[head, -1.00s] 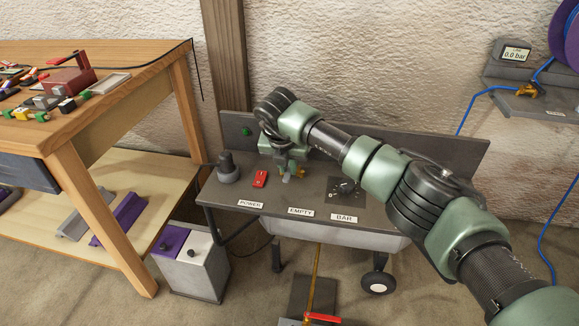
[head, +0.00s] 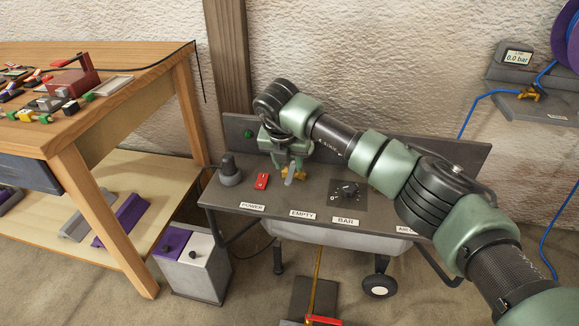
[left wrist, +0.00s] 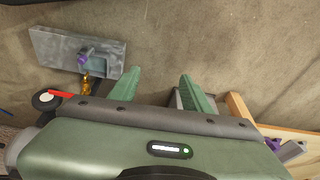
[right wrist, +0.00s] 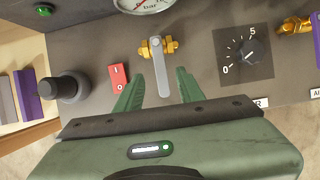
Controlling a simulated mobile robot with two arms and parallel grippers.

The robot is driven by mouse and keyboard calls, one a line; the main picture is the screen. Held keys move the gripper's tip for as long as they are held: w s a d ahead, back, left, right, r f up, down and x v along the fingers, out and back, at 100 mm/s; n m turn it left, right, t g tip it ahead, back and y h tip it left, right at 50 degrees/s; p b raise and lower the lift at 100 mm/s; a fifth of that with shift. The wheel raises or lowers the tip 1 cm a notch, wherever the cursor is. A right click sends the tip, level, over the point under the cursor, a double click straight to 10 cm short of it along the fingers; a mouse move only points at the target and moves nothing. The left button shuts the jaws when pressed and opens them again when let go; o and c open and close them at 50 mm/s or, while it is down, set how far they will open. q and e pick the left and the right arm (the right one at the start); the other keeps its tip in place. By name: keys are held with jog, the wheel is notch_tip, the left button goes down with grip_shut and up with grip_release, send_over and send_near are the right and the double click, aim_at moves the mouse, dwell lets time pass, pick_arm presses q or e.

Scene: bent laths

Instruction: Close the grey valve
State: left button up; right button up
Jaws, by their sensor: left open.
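The grey valve has a flat grey lever (right wrist: 160,70) on a brass body (right wrist: 171,46), set on the dark panel (head: 235,190) behind the EMPTY label. In the right wrist view the lever points toward my right gripper (right wrist: 159,78). The gripper's two fingers are apart, one on either side of the lever's free end, with gaps showing; contact cannot be told. In the head view my right gripper (head: 289,168) hangs over the lever, partly hiding the valve. My left gripper (left wrist: 160,74) is open and empty; it is out of the head view.
A red switch (right wrist: 119,76) and dark knob (right wrist: 66,87) stand left of the valve, a black dial (right wrist: 244,54) right. A gauge (right wrist: 146,3) is behind. The left wrist view shows a red-handled brass fitting (left wrist: 85,84) by a grey plate (left wrist: 50,45).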

jog(key=v, duration=0.4)
jog(key=shift+s+r, duration=0.1)
jog(key=shift+r, duration=0.25)
pick_arm(q)
jog(key=shift+s+f, duration=0.1)
jog(key=shift+f, duration=0.65)
